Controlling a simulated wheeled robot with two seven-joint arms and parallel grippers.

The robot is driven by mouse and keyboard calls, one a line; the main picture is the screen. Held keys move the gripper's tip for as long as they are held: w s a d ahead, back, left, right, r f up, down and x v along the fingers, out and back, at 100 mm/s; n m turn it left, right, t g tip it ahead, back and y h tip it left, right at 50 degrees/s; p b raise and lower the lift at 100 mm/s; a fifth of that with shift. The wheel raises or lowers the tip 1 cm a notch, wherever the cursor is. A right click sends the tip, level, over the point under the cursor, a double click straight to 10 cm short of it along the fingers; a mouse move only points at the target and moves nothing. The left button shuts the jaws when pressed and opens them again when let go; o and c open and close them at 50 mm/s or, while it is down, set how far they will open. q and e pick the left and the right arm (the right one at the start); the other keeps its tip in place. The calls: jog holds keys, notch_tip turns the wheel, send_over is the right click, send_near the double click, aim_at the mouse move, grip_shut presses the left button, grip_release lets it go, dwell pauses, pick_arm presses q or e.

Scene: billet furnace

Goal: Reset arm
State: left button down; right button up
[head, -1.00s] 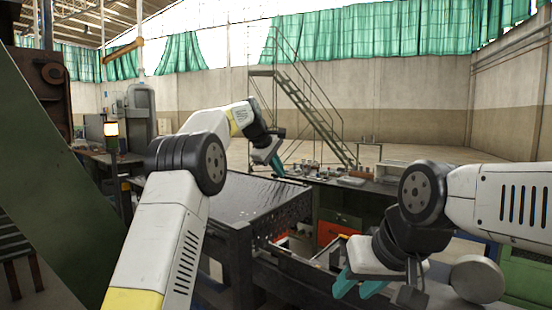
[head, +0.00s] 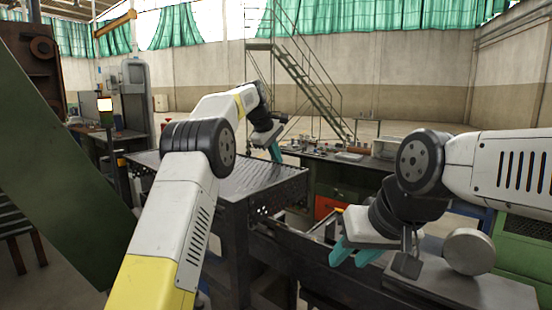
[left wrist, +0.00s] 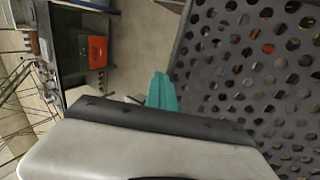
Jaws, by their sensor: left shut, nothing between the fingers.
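My left gripper (head: 275,152) has its teal fingers together and empty, above the far right edge of the dark perforated table (head: 262,183). In the left wrist view its teal fingers (left wrist: 161,92) show closed beside the perforated surface (left wrist: 245,75). My right gripper (head: 354,254) has two teal fingers spread apart with nothing seen between them, pointing down-left over the dark rail or trough area. Both arms are bent at the elbow and reach forward.
A cluttered workbench (head: 345,160) with an orange drawer (head: 328,207) stands behind. A green sloped panel (head: 55,150) is at left. Open floor lies beyond the bench.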

pick_arm(q)
jog(key=v, duration=0.8)
jog(key=s+a+r+m, duration=0.15)
jog(key=s+a, duration=0.35)
jog(key=s, duration=0.5)
jog(key=s+a+r+m, duration=0.1)
jog(key=s+a+m, duration=0.2)
jog(key=s+a, duration=0.5)
jog(key=s+f+m, duration=0.2)
jog(key=s+f, duration=0.3)
jog(key=s, duration=0.3)
jog(key=s+f+m+t+y, duration=0.1)
jog(key=s+f+m, duration=0.1)
jog(key=s+f, duration=0.3)
jog(key=s+f+m, duration=0.2)
jog(key=s+f, duration=0.3)
jog(key=s, duration=0.7)
jog(key=shift+s+a+f+t+y, duration=0.2)
jog(key=shift+s+a+t+y, duration=0.1)
jog(key=shift+s+a+y, duration=0.1)
